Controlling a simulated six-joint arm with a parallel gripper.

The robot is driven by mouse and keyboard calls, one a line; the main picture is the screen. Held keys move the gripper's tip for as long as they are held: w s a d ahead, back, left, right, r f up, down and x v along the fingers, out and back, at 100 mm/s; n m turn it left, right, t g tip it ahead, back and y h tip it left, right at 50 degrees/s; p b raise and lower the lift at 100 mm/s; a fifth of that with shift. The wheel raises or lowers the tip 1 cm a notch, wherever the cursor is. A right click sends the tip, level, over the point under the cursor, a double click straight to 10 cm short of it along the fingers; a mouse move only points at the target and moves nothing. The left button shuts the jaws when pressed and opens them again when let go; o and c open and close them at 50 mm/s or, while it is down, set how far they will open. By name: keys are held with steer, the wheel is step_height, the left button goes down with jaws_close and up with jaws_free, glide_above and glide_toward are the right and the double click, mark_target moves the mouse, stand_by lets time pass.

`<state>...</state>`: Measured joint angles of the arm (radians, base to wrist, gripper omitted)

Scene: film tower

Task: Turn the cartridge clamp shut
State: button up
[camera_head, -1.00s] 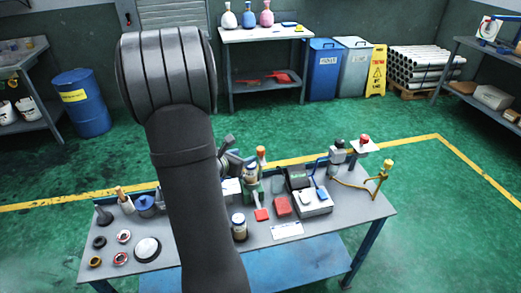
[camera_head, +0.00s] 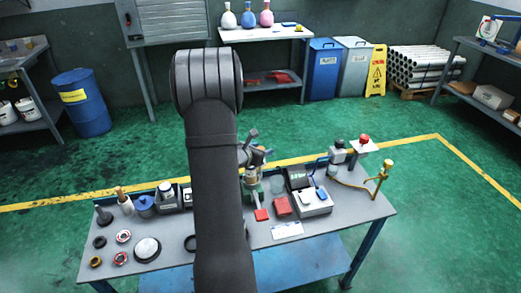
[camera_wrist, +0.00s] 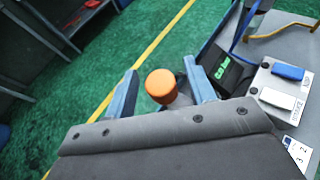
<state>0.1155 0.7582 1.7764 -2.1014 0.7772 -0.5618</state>
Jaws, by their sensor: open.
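In the wrist view an orange round-topped knob (camera_wrist: 160,83) shows between the fingertips of my gripper (camera_wrist: 163,90). The blue-grey fingers stand apart on either side of it. I cannot tell whether either finger touches it.
The bench (camera_head: 330,227) carries a red block (camera_head: 282,206), a grey box with a blue switch (camera_head: 312,203) and a white card (camera_head: 286,230) to the right. Several rings and a round disc (camera_head: 147,249) lie at the left. My arm hides the bench's middle.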

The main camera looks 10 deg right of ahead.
steer(key=c, duration=1)
steer(key=shift+o, duration=0.2)
steer(key=shift+m+g+h, duration=0.4)
steer(key=shift+h, duration=0.1)
steer(key=m+g+h, duration=0.2)
steer(key=m+g, duration=0.2)
steer(key=g, duration=0.1)
steer(key=shift+w+m, duration=0.1)
steer(key=shift+m, duration=0.2)
steer(key=shift+m+g+h, duration=0.3)
steer(key=shift+m+g, duration=2.3)
steer(key=shift+g, duration=0.4)
steer(key=o, duration=1)
steer(key=shift+c, duration=0.2)
